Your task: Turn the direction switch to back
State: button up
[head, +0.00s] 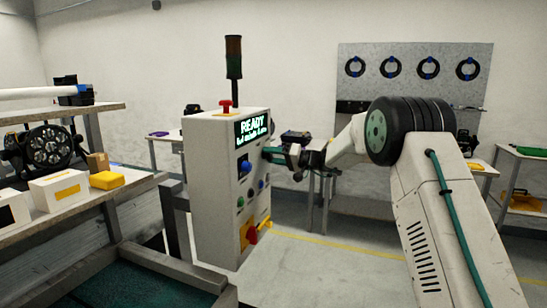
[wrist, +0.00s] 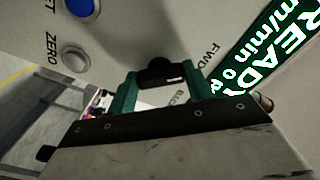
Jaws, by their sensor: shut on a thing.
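The direction switch (wrist: 160,74) is a black knob on the pale panel face, in the wrist view. A FWD label (wrist: 209,58) shows to its right and a partly hidden label, apparently BACK (wrist: 180,97), lies below it. My gripper (wrist: 158,84) has green fingers on both sides of the knob and is shut on it. In the head view my gripper (head: 268,154) reaches the front of the control cabinet (head: 212,190) from the right, just below the lit screen (head: 253,130) reading READY. The switch's exact pointing is hard to tell.
A blue button (wrist: 82,6) and a grey ZERO button (wrist: 75,60) sit near the switch. The cabinet has a red mushroom button (head: 225,105) on top and a red-and-yellow switch (head: 252,235) low down.

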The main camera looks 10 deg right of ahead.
jog(key=shift+m, duration=0.4)
jog(key=m, duration=0.3)
jog(key=shift+m, duration=0.3)
jog(key=m, duration=0.3)
jog(key=shift+m, duration=0.4)
jog(key=m, duration=0.4)
jog(key=shift+m, duration=1.8)
jog(key=o, duration=1)
jog(key=shift+s, duration=0.1)
